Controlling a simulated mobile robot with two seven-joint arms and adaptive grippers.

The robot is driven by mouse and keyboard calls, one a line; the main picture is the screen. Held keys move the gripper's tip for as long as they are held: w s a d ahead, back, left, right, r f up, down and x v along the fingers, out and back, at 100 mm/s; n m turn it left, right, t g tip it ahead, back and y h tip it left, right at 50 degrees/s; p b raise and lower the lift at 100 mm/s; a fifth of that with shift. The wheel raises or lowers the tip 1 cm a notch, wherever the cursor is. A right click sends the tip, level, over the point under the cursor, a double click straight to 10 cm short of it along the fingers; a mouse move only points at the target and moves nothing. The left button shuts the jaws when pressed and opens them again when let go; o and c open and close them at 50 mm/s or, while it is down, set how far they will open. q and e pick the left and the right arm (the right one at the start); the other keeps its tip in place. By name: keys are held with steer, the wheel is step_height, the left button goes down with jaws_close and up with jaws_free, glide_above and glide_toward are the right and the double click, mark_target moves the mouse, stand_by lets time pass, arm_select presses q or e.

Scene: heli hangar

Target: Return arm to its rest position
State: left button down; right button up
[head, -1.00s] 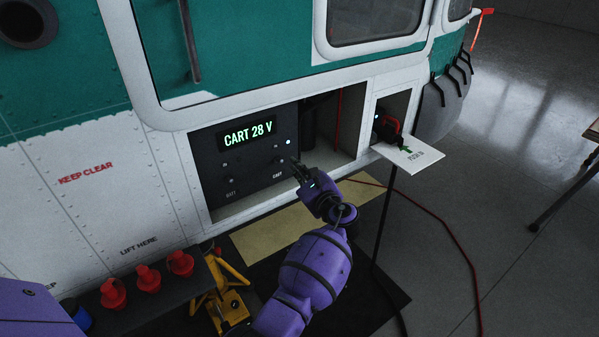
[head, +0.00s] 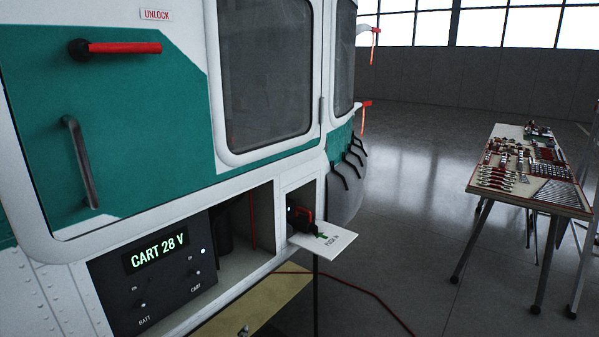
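Neither of my grippers shows in the head view now, and no part of either arm is clearly visible. The black control panel (head: 155,281) in the helicopter's side bay reads "CART 28 V" on its green display (head: 157,252). Below the display are switches labelled BATT and CART, with a small lit lamp beside them. To the right, a red-handled black plug (head: 303,219) sits in a small open bay. Its white flap (head: 326,243) is folded down and carries a green arrow.
A tool table (head: 531,178) stands at the right with many tools laid out. A red cable (head: 352,285) runs over the floor from below the bay. A red door handle (head: 124,48) is at upper left. The grey floor (head: 420,220) between helicopter and table is clear.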

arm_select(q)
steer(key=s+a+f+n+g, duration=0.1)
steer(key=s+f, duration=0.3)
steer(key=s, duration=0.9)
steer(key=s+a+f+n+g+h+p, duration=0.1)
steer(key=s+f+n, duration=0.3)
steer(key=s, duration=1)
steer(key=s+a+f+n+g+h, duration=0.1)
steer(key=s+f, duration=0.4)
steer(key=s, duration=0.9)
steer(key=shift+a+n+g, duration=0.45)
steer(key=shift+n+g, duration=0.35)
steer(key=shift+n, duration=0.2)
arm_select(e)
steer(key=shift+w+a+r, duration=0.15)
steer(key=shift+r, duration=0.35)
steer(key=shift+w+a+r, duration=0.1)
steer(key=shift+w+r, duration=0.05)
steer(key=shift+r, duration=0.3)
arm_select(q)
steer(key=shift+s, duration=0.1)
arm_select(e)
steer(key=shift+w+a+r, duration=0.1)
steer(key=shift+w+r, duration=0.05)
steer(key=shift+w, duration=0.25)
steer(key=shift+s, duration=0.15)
